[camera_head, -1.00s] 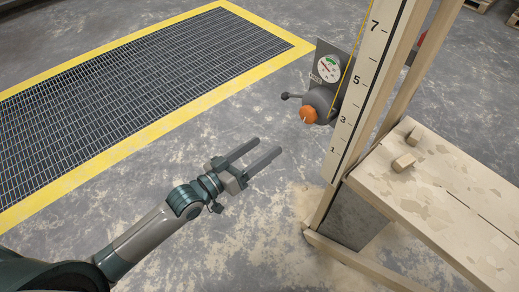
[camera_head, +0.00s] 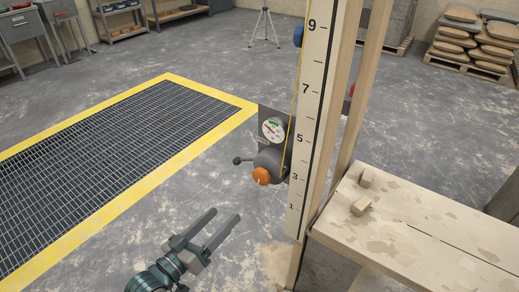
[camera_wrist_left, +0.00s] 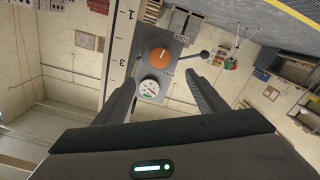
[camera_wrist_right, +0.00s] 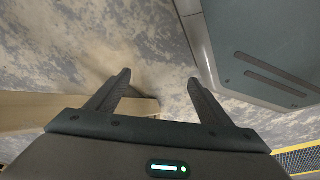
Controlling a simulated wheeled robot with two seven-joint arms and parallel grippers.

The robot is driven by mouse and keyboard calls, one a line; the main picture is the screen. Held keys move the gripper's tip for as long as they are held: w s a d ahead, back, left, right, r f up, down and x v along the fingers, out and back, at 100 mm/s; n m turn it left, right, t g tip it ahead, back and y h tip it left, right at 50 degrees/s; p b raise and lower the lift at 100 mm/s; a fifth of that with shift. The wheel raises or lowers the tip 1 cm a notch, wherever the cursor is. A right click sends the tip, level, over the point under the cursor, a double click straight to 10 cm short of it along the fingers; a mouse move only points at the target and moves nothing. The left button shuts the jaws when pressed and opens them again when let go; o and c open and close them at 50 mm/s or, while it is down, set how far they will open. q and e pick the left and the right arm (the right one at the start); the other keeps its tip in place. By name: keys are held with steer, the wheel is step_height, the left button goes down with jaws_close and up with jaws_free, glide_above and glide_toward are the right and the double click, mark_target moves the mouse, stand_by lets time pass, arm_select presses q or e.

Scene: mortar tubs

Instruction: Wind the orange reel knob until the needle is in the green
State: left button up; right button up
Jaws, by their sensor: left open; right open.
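The orange reel knob (camera_head: 261,176) sits on the front of a grey reel (camera_head: 272,162) fixed beside the numbered post. It also shows in the left wrist view (camera_wrist_left: 160,55), between the fingers and beyond their tips. A round white gauge (camera_head: 273,130) with a green zone is above the knob; its needle is too small to place surely. The gauge also shows in the left wrist view (camera_wrist_left: 149,88). A small dark crank lever (camera_head: 241,160) sticks out left of the reel. My left gripper (camera_head: 226,224) is open and empty, below and in front of the knob, apart from it. My right gripper (camera_wrist_right: 161,80) is open and empty over the floor.
The numbered post (camera_head: 306,130) stands right of the reel with a yellow line along it. A wooden bench (camera_head: 410,225) with small wood blocks is at the right. A yellow-edged floor grate (camera_head: 110,150) lies left. A tripod (camera_head: 264,28) stands far back.

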arm_select(q)
steer(key=shift+f, duration=0.1)
arm_select(e)
steer(key=shift+c, duration=1.2)
arm_select(q)
steer(key=s+a+f+n+g+y+p, duration=0.1)
steer(key=s+a+f+y, duration=0.15)
steer(key=f, duration=0.95)
steer(key=s+a+f+g+y+p, duration=0.15)
steer(key=a+f+y, duration=0.25)
steer(key=f, duration=0.8)
steer(key=s+a+f+m+g+y, duration=0.1)
steer(key=s+f+g, duration=0.5)
steer(key=s+f, duration=1.6)
steer(key=shift+s+a+f+g+y, duration=0.35)
steer(key=shift+a+y, duration=0.15)
steer(key=shift+y, duration=0.45)
arm_select(e)
steer(key=w+a+r+t, duration=0.1)
steer(key=w+a+t, duration=0.1)
steer(key=shift+w+a+r+y, duration=0.3)
steer(key=shift+w+a+r, duration=0.05)
steer(key=shift+w+a, duration=0.05)
